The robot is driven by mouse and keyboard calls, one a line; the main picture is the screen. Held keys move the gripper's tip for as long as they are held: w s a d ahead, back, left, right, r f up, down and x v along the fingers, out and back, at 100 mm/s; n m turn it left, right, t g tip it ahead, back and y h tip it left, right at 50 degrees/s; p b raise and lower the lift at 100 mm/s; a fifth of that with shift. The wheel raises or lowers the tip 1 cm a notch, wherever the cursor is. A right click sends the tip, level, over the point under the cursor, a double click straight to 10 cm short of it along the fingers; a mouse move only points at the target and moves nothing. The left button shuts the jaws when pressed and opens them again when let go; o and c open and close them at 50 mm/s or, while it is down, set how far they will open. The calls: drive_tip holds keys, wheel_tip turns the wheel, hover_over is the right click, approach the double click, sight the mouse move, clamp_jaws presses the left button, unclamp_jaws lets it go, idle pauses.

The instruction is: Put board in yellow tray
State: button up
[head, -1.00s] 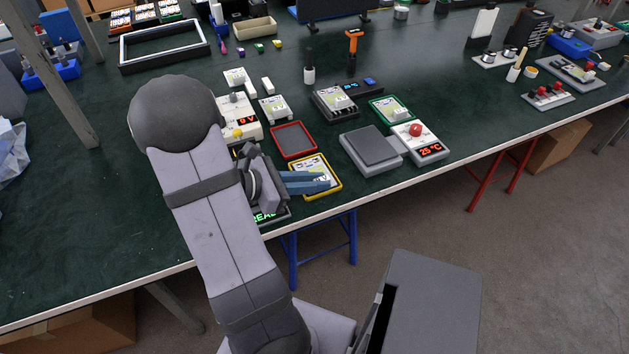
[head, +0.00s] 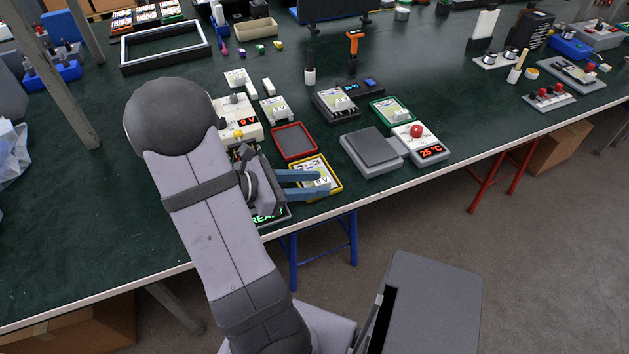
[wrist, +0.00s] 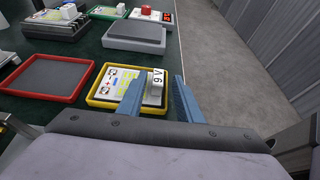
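A white printed board (head: 312,175) lies in the yellow tray (head: 338,189) near the front edge of the table. In the wrist view the board (wrist: 112,86) sits inside the yellow tray (wrist: 92,102), with a white block marked 9 V (wrist: 155,84) at its right end. My gripper (head: 326,186) is over the yellow tray. In the wrist view its blue fingers (wrist: 157,84) are apart, one on each side of the 9 V block, with gaps between. Part of the tray is hidden behind the fingers.
An empty red tray (head: 294,141) lies just behind the yellow tray. A grey scale-like plate (head: 371,147) and a 25 °C unit (head: 421,143) stand to the right. A 9 V supply (head: 238,121) and a green-lit display (head: 268,214) are close to my arm.

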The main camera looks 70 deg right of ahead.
drive_tip(key=v, duration=1.1)
drive_tip(key=w+a+f+m+t+y, duration=0.2)
drive_tip(key=a+f+m+t+y, duration=0.1)
drive_tip(key=a, duration=0.7)
drive_tip(key=w+a+f+m+t+y, duration=0.2)
drive_tip(key=a+m+t+y, duration=0.15)
drive_tip(key=a, duration=0.65)
drive_tip(key=w+a+f+m+t+y, duration=0.3)
drive_tip(key=a+t, duration=0.1)
drive_tip(key=a, duration=0.5)
wheel_tip(320, 180, up, 17)
drive_tip(key=p, duration=1.7)
drive_tip(key=shift+s+g, duration=0.3)
drive_tip(key=shift+g, duration=0.05)
drive_tip(key=shift+d+f+n, duration=0.1)
drive_tip(key=shift+n, duration=0.15)
